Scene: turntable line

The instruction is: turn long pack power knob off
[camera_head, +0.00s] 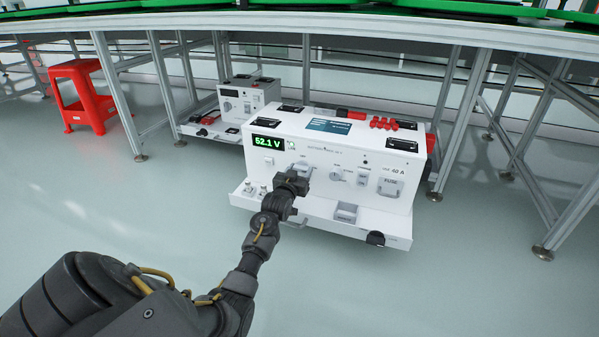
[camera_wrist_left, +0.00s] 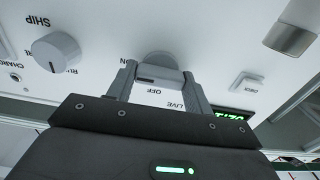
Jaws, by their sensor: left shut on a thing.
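The long white power pack (camera_head: 340,150) stands on the floor under the bench, with a lit green voltage display (camera_head: 268,143) at its upper left. My left gripper (camera_head: 296,178) reaches its front panel and covers the power knob in the head view. In the left wrist view the grey power knob (camera_wrist_left: 155,62) sits between the two fingers of my left gripper (camera_wrist_left: 158,78), which is shut on it. Upside-down OFF and LIVE labels show beside the knob. Which label the knob points at is unclear. My right gripper is not in view.
Another grey knob (camera_wrist_left: 56,52) sits beside the power knob, near a SHIP label. A smaller white pack (camera_head: 245,100) stands behind at left. A red stool (camera_head: 82,92) and metal bench legs (camera_head: 463,125) stand around. The floor in front is clear.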

